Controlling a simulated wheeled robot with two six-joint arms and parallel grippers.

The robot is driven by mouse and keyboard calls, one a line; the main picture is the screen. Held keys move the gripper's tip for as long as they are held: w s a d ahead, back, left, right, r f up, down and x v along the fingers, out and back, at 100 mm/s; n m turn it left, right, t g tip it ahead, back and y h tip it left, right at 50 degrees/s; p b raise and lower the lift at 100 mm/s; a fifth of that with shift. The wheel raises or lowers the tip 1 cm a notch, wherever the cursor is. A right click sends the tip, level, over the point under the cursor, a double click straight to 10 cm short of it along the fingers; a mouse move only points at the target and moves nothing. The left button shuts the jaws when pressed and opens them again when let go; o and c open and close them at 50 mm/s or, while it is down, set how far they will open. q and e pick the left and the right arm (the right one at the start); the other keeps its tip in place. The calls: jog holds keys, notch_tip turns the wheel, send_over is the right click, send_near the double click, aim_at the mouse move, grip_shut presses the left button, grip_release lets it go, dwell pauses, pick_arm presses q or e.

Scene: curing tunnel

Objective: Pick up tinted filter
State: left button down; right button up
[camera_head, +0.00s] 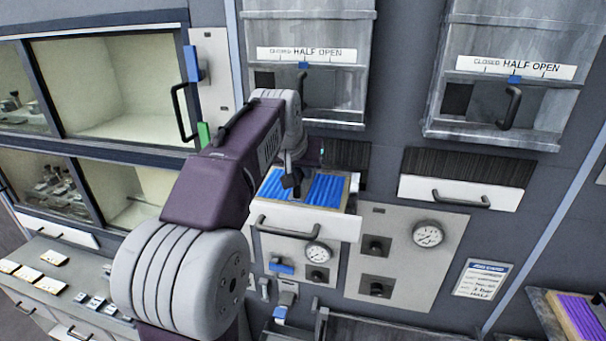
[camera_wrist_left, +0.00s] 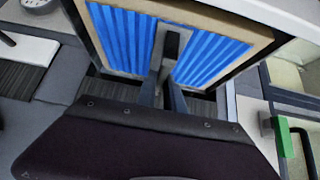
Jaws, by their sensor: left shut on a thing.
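The tinted filter (camera_head: 326,190) is a blue pleated panel in a tan frame, in a pulled-out white drawer (camera_head: 293,216) at the centre of the head view. My left gripper (camera_head: 291,181) is over the filter's middle. In the left wrist view, the blue filter (camera_wrist_left: 121,38) fills the top, and the fingers of the left gripper (camera_wrist_left: 171,48) are shut at its middle, on a grip there. The fingers and arm cover part of the filter. Whether it is clear of the drawer cannot be told. My right gripper is not in view.
Two hatches marked half open (camera_head: 305,53) (camera_head: 515,68) are above. A closed white drawer (camera_head: 459,192) is to the right, and gauges (camera_head: 428,234) are below. A purple pleated panel (camera_head: 583,316) lies at lower right. An open cabinet (camera_head: 115,85) is at left.

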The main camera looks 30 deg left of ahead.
pick_arm(q)
notch_tip(320, 180, up, 4)
jog(key=shift+s+r, duration=0.1)
jog(key=shift+r, duration=0.1)
